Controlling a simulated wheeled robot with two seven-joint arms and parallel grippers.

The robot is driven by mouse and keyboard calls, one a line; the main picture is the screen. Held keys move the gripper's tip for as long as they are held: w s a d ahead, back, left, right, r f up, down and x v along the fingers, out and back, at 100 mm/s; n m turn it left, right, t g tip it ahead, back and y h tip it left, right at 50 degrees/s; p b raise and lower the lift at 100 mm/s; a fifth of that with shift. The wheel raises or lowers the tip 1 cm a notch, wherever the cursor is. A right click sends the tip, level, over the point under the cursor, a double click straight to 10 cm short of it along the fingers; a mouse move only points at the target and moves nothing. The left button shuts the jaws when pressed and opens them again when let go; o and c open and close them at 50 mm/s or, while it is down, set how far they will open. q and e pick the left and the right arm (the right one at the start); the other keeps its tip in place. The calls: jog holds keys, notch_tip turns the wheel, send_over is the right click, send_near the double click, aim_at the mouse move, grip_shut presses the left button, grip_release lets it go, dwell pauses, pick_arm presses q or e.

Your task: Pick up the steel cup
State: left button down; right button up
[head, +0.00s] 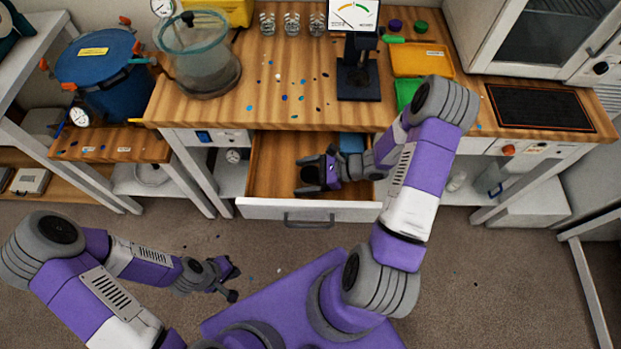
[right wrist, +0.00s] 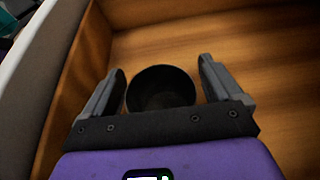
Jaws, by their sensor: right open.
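A dark round cup (right wrist: 162,88), seen from above into its mouth, stands on the wooden floor of the open drawer. It looks nearly black in the right wrist view, so I cannot confirm that it is steel. My right gripper (right wrist: 160,70) is open, with one finger on each side of the cup and small gaps visible. In the head view my right gripper (head: 308,176) reaches into the drawer (head: 272,160), and I cannot clearly separate the cup from the dark fingers. My left gripper (head: 235,282) is open and empty above the floor.
The drawer front (head: 262,210) and side walls enclose my right gripper. A blue item (head: 351,142) lies at the drawer's back right. The bench (head: 235,107) above carries a glass chamber (head: 200,60), a gauge stand (head: 358,80) and several small glasses (head: 291,24).

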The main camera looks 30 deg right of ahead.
jog(key=shift+c, duration=0.2)
jog(key=c, duration=1)
